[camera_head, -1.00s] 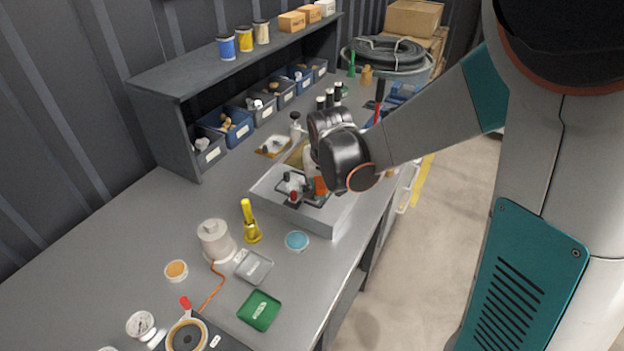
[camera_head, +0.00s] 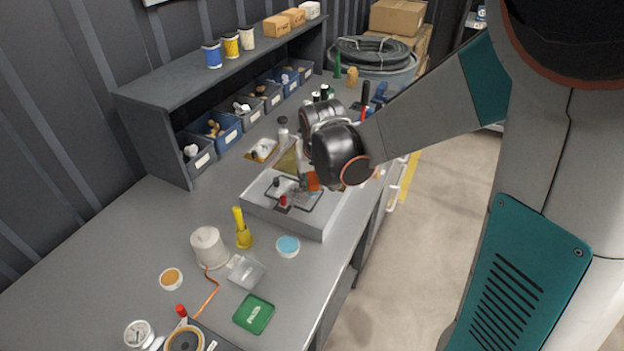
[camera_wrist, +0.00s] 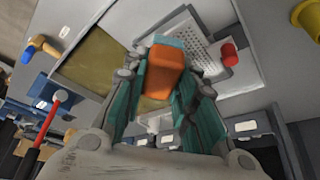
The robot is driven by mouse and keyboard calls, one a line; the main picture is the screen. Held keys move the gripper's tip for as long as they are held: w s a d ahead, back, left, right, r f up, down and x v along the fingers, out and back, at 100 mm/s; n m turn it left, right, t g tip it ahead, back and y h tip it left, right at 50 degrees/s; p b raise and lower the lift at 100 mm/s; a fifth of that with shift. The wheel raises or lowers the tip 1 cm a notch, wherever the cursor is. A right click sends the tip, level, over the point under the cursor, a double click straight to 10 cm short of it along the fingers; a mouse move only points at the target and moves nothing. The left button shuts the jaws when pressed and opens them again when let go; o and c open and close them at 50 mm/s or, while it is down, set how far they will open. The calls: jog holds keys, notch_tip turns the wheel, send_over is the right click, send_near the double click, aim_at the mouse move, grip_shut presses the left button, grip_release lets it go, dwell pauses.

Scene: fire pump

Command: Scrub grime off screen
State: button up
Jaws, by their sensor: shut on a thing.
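My gripper (camera_wrist: 168,85) is shut on an orange block-shaped scrubber (camera_wrist: 164,75) with a blue-grey edge at its far end. In the head view the orange scrubber (camera_head: 313,182) shows just below my wrist, over the grey tray (camera_head: 262,212). The perforated screen (camera_wrist: 196,50) lies just beyond the scrubber in the wrist view, with a red knob (camera_wrist: 230,55) beside it. In the head view the screen (camera_head: 304,198) is partly hidden by my gripper. I cannot tell whether the scrubber touches the screen, and no grime is clear.
A yellow upright tool (camera_head: 242,230), a white spool (camera_head: 208,246), a blue round dish (camera_head: 288,246) and a green tray (camera_head: 254,314) stand on the bench in front. Bins (camera_head: 222,128) line the shelf behind. A red-and-black handled tool (camera_wrist: 50,122) lies near my gripper.

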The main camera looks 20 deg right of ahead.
aim_at(312, 177)
jog(key=shift+r+p, duration=0.55)
jog(key=shift+r, duration=0.5)
jog(key=shift+r, duration=0.1)
jog(key=shift+r+p, duration=1.15)
jog(key=shift+r, duration=0.3)
